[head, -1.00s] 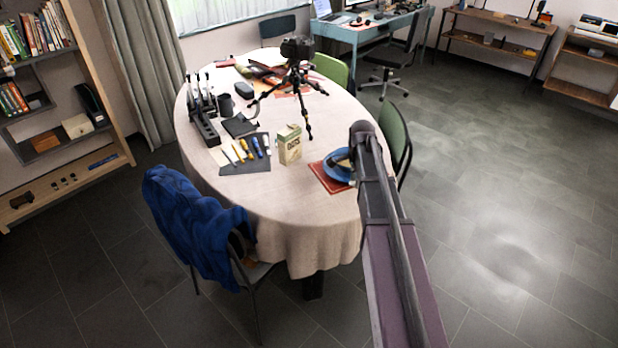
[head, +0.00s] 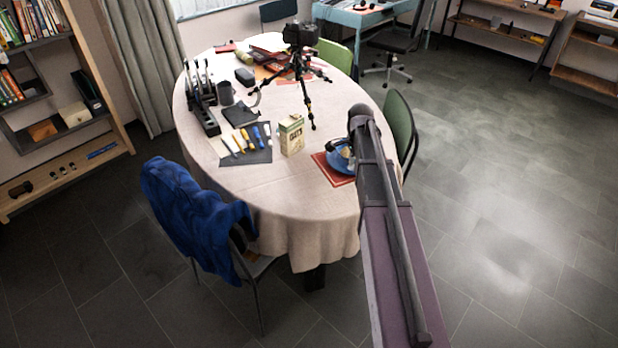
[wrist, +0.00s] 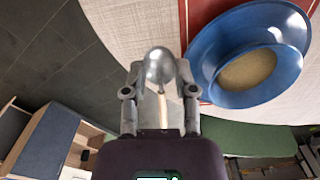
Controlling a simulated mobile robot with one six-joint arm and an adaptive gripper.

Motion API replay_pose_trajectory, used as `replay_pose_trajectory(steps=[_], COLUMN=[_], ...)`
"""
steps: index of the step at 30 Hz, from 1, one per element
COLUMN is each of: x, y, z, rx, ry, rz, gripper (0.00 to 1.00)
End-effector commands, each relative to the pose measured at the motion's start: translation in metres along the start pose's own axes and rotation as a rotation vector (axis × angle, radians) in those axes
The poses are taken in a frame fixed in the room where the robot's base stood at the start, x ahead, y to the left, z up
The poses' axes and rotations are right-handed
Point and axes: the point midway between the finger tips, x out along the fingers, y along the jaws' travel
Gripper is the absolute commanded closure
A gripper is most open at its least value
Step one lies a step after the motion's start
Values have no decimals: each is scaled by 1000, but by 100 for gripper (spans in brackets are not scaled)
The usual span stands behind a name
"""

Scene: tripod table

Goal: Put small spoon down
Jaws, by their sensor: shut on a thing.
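My gripper (wrist: 161,80) is shut on the small spoon in the wrist view. The spoon's rounded metal bowl (wrist: 159,64) sticks out between the fingertips, and its pale handle (wrist: 163,108) runs back between the fingers. A blue bowl (wrist: 208,62) with a wide rim and tan contents is just right of the spoon, apart from it in this view. In the head view the blue bowl (head: 340,164) is on a red mat (head: 325,168) at the table's right edge. My arm hides most of the gripper there, and the spoon cannot be made out.
The oval table (head: 265,190) has bare cloth at its front. A carton (head: 291,135) stands left of the bowl, near a dark mat with several utensils (head: 245,145). A tripod (head: 299,75) stands farther back. A green chair (head: 400,125) is close on the right.

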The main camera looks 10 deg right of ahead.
Motion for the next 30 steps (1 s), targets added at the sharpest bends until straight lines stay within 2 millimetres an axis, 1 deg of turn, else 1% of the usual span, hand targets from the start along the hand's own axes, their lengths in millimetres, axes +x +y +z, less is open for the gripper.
replay_pose_trajectory(steps=[5, 12, 16, 18, 21, 30], x=[10, 27, 33, 35, 36, 36], y=[16, 47, 62, 67, 71, 71], z=[31, 92, 117, 126, 134, 135], rx=[-95, -307, -407, -445, -479, -487], ry=[-1, -1, -1, -1, -2, -2], rz=[0, 1, 1, 1, 1, 1], gripper=[92, 92, 92, 92, 92, 92])
